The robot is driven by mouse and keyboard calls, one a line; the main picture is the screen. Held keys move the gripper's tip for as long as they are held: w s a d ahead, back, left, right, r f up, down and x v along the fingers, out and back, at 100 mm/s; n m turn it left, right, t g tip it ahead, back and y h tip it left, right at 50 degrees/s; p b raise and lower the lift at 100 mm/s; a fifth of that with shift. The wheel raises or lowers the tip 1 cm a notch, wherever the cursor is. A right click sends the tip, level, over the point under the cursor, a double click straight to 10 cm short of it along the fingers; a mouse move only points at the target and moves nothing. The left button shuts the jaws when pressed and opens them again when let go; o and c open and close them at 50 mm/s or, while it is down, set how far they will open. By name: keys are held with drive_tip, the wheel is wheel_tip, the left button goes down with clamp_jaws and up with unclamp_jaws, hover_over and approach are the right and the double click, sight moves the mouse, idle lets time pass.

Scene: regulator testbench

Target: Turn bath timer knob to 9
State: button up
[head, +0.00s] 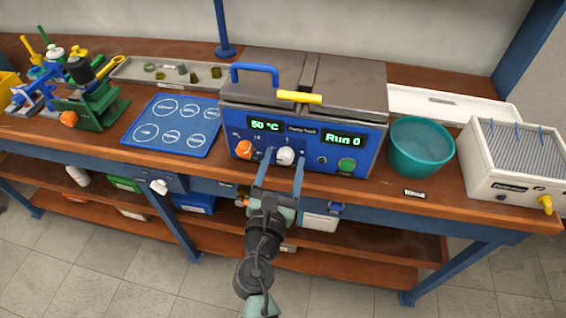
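The blue water bath (228,112) stands on the bench, with a steel lid and a blue handle. Its displays read "50 °C" (264,124) and "Run 0" (345,140). A white knob (285,155) sits mid-panel and an orange knob (244,149) sits left of it. The panel's small lettering is too small to read, so I cannot tell from it which knob is the timer. My gripper (284,157) is open, its two blue fingers pointing at the panel, one on either side of the white knob in this view. I cannot tell whether they touch it.
A green button (347,165) is at the panel's right. A teal tub (420,148) and a white box unit (513,165) stand to the right. A blue mat with circles (172,126) lies left. A green microscope-like device (92,100) is farther left.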

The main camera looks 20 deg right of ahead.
clamp_jaws()
